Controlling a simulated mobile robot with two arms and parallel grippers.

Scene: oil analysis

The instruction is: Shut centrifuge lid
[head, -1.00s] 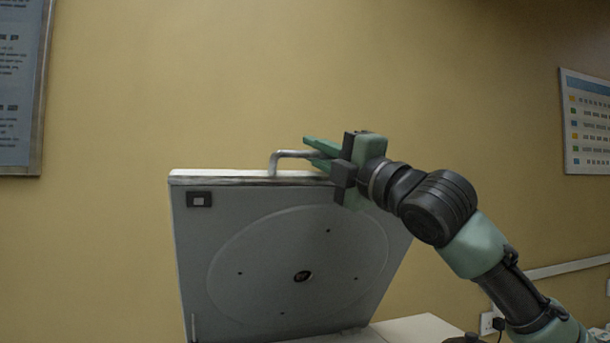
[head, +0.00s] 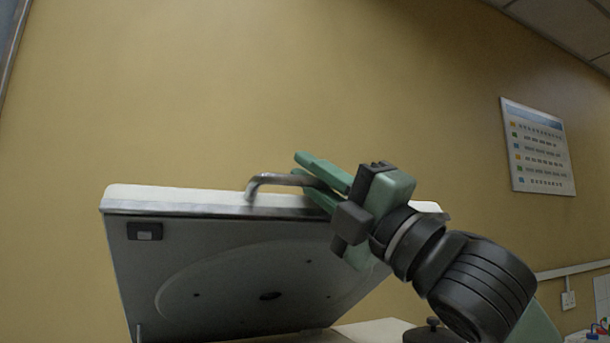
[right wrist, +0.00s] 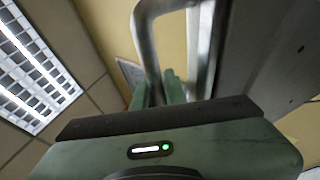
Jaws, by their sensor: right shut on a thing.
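The centrifuge lid (head: 215,270) is open and tilted, its underside with a round disc facing me in the head view. A bent metal handle (head: 268,180) stands on its upper edge. My right gripper (head: 318,180) is shut on this handle, its green fingers around the bar. In the right wrist view the handle (right wrist: 150,45) runs down between the fingertips (right wrist: 162,88), with the lid (right wrist: 255,55) to the right. The centrifuge body is mostly hidden below the lid. My left gripper is not in view.
A light bench surface (head: 375,332) shows at the bottom. The space above the lid is clear up to the yellow wall.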

